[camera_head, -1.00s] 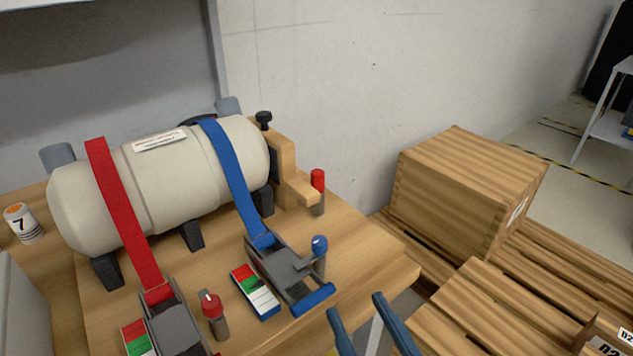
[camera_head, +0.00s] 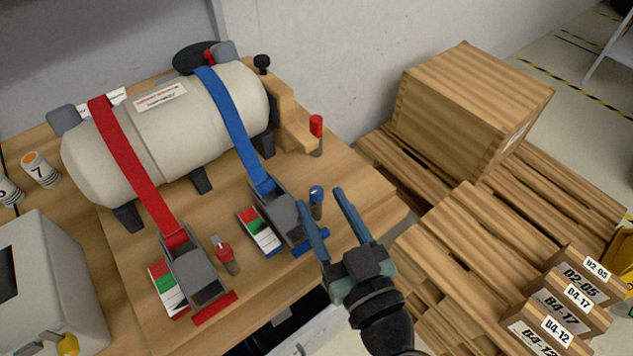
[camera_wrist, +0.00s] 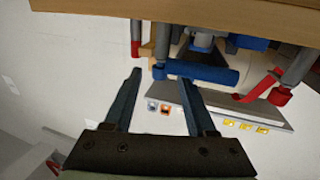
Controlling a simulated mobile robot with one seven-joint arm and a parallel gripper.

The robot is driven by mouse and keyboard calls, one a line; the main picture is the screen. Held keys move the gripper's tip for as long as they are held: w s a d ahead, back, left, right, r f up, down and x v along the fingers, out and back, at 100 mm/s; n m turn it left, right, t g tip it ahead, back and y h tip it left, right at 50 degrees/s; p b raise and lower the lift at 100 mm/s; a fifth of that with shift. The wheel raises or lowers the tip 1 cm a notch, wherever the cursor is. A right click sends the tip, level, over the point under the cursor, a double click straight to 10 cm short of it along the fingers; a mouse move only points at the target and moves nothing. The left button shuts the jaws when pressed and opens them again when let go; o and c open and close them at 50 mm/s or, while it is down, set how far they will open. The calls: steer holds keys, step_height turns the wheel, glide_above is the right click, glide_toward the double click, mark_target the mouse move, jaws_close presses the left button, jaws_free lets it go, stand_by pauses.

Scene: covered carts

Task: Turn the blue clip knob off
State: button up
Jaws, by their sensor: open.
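The blue clip knob (camera_head: 316,192) is a blue cap on a short grey post, beside the blue clip (camera_head: 284,220) on the wooden bench. My gripper (camera_head: 320,196) is open and empty. In the head view its two blue fingers point at the knob, one tip on each side of it in the picture. In the wrist view the blue cap (camera_wrist: 159,73) shows between the fingertips (camera_wrist: 159,78), seemingly a little beyond them. I see no contact. The blue clip's lever bar (camera_wrist: 203,73) lies behind the right finger there.
A red clip (camera_head: 190,270) and its red-capped knob (camera_head: 226,255) stand to the left. Another red-capped post (camera_head: 316,128) is at the back. A pale tank (camera_head: 165,125) fills the bench behind. Pallets and a wooden crate (camera_head: 465,110) are at the right.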

mark_target(320, 199)
steer(key=shift+x, duration=1.65)
jaws_close()
